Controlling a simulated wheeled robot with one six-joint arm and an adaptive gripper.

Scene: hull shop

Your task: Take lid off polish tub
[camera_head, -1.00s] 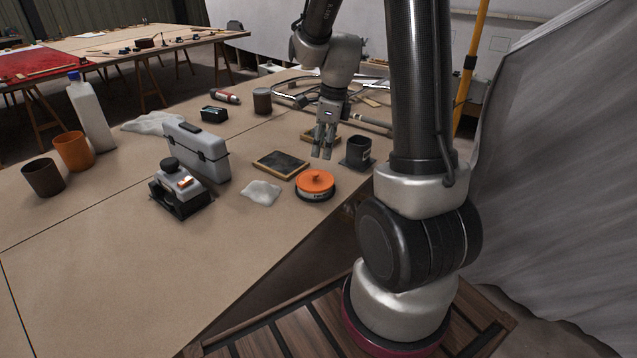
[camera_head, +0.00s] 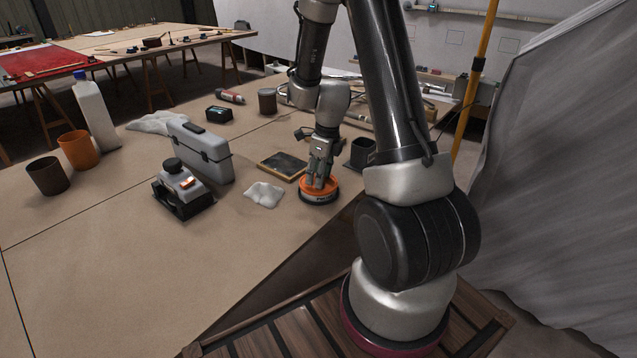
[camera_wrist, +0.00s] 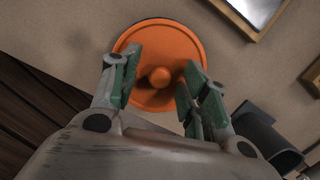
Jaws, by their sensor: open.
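The polish tub (camera_head: 322,198) stands on the workbench near its front edge, with a round orange lid (camera_head: 331,185) on it. In the wrist view the orange lid (camera_wrist: 153,40) shows from above, with a round knob (camera_wrist: 159,76) at its middle. My gripper (camera_head: 318,183) is directly over the lid, pointing down. In the wrist view my gripper (camera_wrist: 158,85) is open, with a green-padded finger on each side of the knob and a gap to it on both sides. The fingers hide part of the lid.
A white cloth (camera_head: 264,194) lies left of the tub. A dark framed board (camera_head: 282,166) lies behind it, and a black square cup (camera_head: 362,152) stands to the right. A grey case (camera_head: 203,155) and a sander (camera_head: 182,186) stand further left. The front left bench is clear.

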